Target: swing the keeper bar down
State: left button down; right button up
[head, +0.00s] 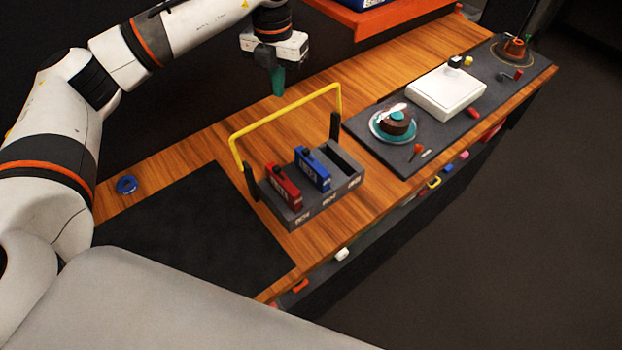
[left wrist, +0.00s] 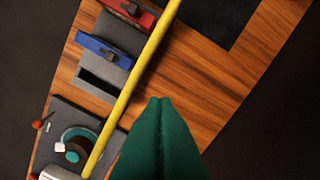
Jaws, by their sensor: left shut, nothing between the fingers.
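The yellow keeper bar (head: 286,112) stands raised on two dark posts above a grey rack (head: 314,196) on the wooden table. In the left wrist view the bar (left wrist: 146,58) runs diagonally past my fingers. A red block (head: 284,187) and a blue block (head: 313,168) sit in the rack, and the slot at its right end looks empty. My left gripper (head: 278,92), with green fingers, is shut and empty, behind the bar in the head view. Its closed fingertips (left wrist: 159,101) appear beside the bar in the left wrist view; I cannot tell whether they touch it. My right gripper is not in view.
A black mat (head: 195,232) and a blue ring (head: 126,185) lie left of the rack. On the right, a dark panel (head: 400,158) holds a domed dish (head: 393,124), a white box (head: 445,93) and small parts. An orange-edged tray (head: 385,17) stands at the back.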

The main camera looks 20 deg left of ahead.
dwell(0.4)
pick_arm(q)
notch_tip(320, 180, down, 6)
jog(key=b, duration=0.4)
dwell(0.7)
jog(key=shift+s+d, duration=0.95)
jog(key=shift+d, duration=0.65)
jog(key=shift+s+d, duration=0.9)
jog(key=shift+d, duration=0.65)
jog(key=shift+s+d, duration=0.95)
jog(key=shift+d, duration=0.65)
notch_tip(320, 180, up, 8)
jog(key=p, duration=0.3)
jog(key=shift+p, duration=0.4)
